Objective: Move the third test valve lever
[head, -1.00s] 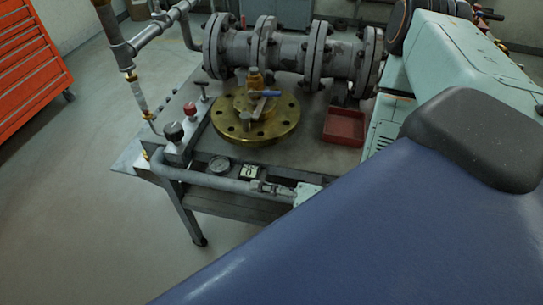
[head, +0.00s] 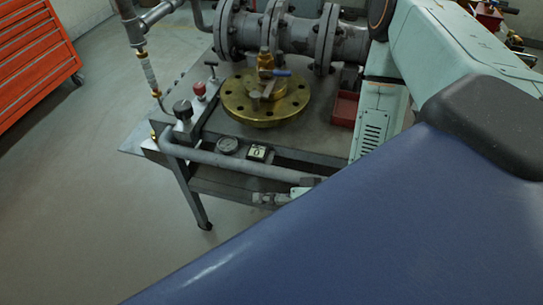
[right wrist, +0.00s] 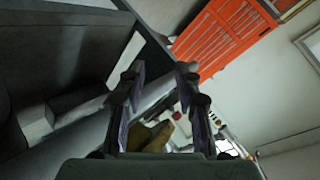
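In the head view, a row of small test valve handles stands on a grey block at the table's left side: a black knob (head: 182,109), a red knob (head: 199,89) and a grey T-shaped handle (head: 211,66). I cannot tell which one is the third lever. A blue lever (head: 281,73) sits on the brass valve (head: 265,62). My right gripper (head: 270,198) is low at the table's front edge, below the grey pipe and partly hidden by my blue body. In the right wrist view its fingers (right wrist: 160,72) are apart, with nothing clearly held. My left gripper is not in view.
A grey pipe (head: 240,163) runs along the table's front, by a gauge (head: 228,145) and a small square dial (head: 257,153). A brass flange (head: 245,108), large flanged piping (head: 300,35) and a red tray (head: 345,108) are on the table. An orange-red cabinet (head: 35,65) stands left; floor between is clear.

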